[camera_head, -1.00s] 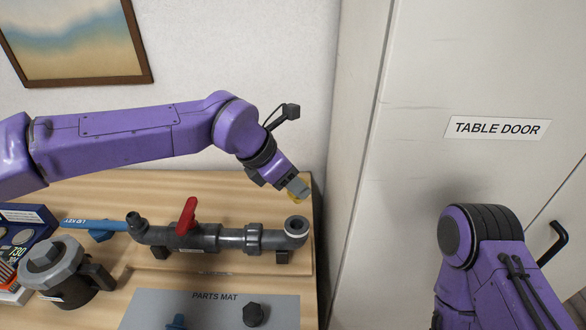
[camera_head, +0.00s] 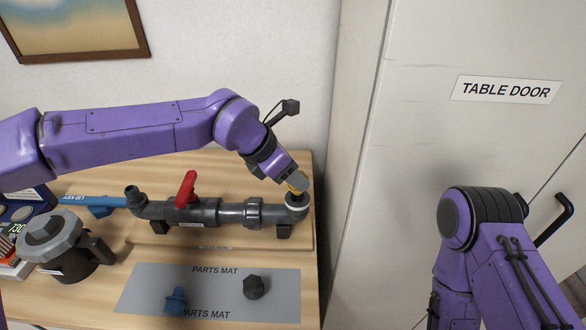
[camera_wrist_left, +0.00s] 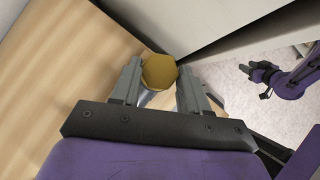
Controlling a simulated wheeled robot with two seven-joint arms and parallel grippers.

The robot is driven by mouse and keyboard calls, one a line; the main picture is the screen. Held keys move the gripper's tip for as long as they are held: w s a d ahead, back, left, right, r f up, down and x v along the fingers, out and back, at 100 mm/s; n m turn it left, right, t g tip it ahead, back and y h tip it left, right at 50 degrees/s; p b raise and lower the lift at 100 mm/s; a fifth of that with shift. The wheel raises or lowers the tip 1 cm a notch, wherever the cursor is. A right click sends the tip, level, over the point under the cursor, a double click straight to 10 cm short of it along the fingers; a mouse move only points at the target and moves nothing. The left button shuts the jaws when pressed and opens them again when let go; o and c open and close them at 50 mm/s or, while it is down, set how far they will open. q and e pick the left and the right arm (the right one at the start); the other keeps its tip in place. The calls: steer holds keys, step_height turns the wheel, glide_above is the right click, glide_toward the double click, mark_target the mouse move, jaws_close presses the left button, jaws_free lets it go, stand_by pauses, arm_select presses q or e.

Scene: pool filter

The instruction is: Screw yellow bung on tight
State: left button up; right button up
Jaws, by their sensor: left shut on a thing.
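The yellow bung (camera_head: 298,185) is held in my left gripper (camera_head: 293,182), right at the upturned right end of the grey pipe (camera_head: 230,213). In the left wrist view the yellow bung (camera_wrist_left: 159,71) shows a flat faceted top between the two grey fingers. The white-rimmed pipe end (camera_head: 297,201) is just under the bung; I cannot tell whether the threads are engaged. My right gripper (camera_wrist_left: 258,71) shows small in the left wrist view, away from the pipe, and its jaws are too small to read.
A red valve handle (camera_head: 187,187) stands up on the pipe. A parts mat (camera_head: 220,288) holds a blue plug (camera_head: 176,300) and a dark plug (camera_head: 254,286). A filter pot (camera_head: 60,245) and a blue lid key (camera_head: 95,203) are at left. The door (camera_head: 470,140) is at right.

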arm_select(q)
steer(key=shift+s, duration=0.1)
stand_by(0.3)
steer(key=shift+p, duration=0.3)
steer(key=shift+r+p, duration=0.1)
steer(key=shift+p, duration=0.2)
steer(key=shift+f+b, duration=1)
steer(key=shift+f, duration=0.95)
stand_by(0.4)
